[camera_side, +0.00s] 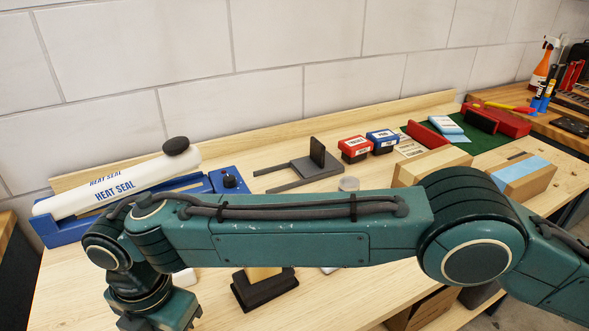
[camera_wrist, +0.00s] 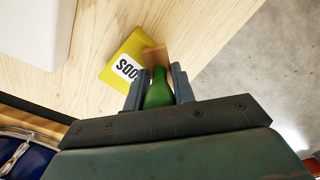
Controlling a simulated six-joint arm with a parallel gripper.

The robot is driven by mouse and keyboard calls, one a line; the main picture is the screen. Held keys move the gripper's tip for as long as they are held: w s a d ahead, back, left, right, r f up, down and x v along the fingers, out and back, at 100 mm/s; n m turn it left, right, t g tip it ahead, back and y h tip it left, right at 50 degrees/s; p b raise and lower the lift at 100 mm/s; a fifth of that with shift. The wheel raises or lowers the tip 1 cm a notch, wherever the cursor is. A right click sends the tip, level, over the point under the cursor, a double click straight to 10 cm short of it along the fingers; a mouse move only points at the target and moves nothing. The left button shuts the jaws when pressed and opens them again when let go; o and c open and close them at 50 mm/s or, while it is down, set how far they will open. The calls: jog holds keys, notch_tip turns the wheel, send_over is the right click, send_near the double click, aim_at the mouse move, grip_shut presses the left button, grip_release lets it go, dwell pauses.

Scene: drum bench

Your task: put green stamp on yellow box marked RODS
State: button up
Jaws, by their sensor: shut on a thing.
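My gripper (camera_wrist: 158,77) is shut on the green stamp (camera_wrist: 158,93), gripping its rounded green handle between two grey fingers in the wrist view. A tan-brown piece (camera_wrist: 155,56), which looks like the stamp's lower part, shows beyond the fingertips. The yellow box (camera_wrist: 112,69) lies on the wooden bench just past the fingers, slightly left, its white label partly readable as "ODS". The brown piece overlaps the box's right side in the picture; I cannot tell whether they touch. In the side view, the fingertips, stamp and yellow box are out of sight.
A blue heat sealer (camera_side: 228,181) with a white arm stands at the back left. A dark grey fixture (camera_side: 315,166), red box (camera_side: 354,148) and blue box (camera_side: 382,141) stand behind my arm. A black base (camera_side: 263,290) is partly hidden. The bench edge borders grey floor.

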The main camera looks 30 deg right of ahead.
jog(key=o, duration=1)
jog(key=shift+f, duration=0.1)
jog(key=shift+r, duration=6.15)
